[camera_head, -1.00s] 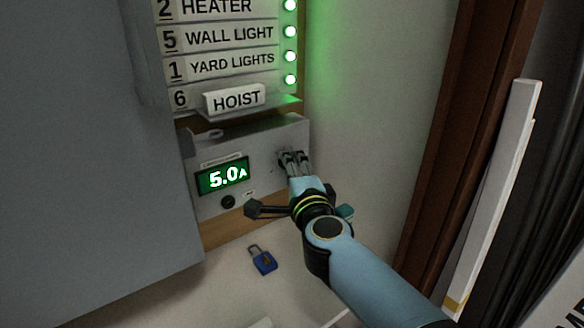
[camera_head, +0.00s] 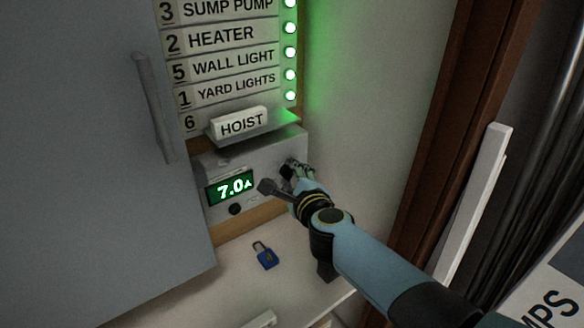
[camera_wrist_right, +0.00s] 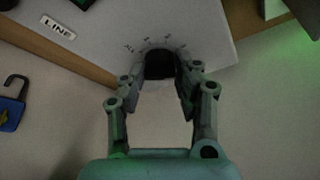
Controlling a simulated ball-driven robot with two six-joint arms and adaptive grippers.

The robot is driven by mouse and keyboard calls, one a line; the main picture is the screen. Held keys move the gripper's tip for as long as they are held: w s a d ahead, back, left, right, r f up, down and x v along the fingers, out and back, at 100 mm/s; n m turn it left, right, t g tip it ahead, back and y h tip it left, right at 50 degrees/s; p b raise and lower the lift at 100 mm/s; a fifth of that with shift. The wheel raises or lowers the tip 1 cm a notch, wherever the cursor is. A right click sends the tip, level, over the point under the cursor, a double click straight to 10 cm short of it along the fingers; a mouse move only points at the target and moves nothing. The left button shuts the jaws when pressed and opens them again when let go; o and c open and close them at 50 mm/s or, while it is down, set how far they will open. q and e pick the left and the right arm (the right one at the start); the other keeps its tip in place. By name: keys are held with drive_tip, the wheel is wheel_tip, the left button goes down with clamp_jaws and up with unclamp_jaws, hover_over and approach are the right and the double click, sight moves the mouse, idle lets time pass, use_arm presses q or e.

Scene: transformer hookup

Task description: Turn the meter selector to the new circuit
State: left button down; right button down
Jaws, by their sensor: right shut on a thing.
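The meter (camera_head: 272,160) is a grey box under the circuit labels, and its green display (camera_head: 230,188) reads 7.0 A. My right gripper (camera_head: 292,171) is at the right end of the meter's front face and hides the selector in the head view. In the right wrist view, the selector (camera_wrist_right: 159,63) is a dark round knob with small marks around its far side. My right gripper (camera_wrist_right: 159,82) is shut on it, a finger on each side. The mark the knob points to is too small to read. My left gripper is not in view.
The HOIST label (camera_head: 241,123) sits on a ledge above the meter, at row 6. A grey door (camera_head: 90,150) stands at the left. A blue padlock (camera_head: 267,257) lies open on the pale surface below. A white wall is close at the right.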

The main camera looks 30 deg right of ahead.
idle(0.4)
drive_tip(key=c, duration=1)
unclamp_jaws()
drive_tip(key=shift+o, duration=0.2)
drive_tip(key=v, duration=1.2)
drive_tip(key=shift+d, duration=0.1)
